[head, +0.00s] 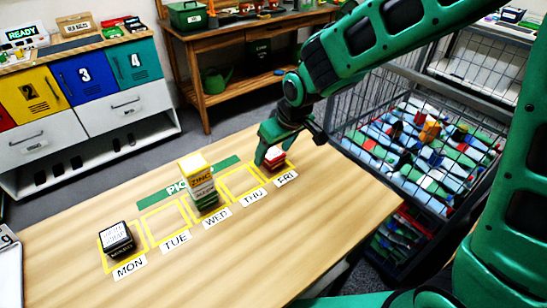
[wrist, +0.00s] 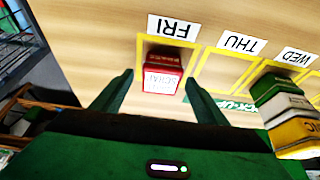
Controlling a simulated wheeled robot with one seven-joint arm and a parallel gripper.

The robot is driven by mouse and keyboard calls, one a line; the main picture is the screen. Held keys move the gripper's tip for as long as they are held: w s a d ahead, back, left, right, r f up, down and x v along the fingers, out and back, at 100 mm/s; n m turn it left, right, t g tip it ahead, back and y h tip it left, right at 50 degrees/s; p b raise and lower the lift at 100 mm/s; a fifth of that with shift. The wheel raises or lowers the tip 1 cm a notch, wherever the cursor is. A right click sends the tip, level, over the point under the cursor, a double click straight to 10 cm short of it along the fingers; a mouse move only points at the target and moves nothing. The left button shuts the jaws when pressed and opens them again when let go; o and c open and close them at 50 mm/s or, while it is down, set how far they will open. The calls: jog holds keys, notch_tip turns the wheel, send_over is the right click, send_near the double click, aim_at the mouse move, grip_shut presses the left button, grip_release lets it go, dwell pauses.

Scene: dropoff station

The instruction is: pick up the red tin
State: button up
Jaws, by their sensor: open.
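The red tin (wrist: 163,72) stands in the yellow FRI square on the table, with a white label on its top. In the head view the red tin (head: 276,157) is partly hidden by my gripper (head: 268,158). In the wrist view my gripper (wrist: 156,95) is open, its two green fingers apart on either side of the tin's near end. I cannot tell whether either finger touches the tin.
A stack of boxes with a yellow ZINC box (head: 196,170) on top stands in the WED square. A dark tin (head: 117,238) is in the MON square. TUE and THU are empty. A wire cage cart (head: 345,125) with many packages stands right of the table (head: 290,225).

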jog(key=shift+x, duration=1)
jog(key=shift+r, duration=0.1)
jog(key=c, duration=1.2)
jog(key=shift+c, duration=0.2)
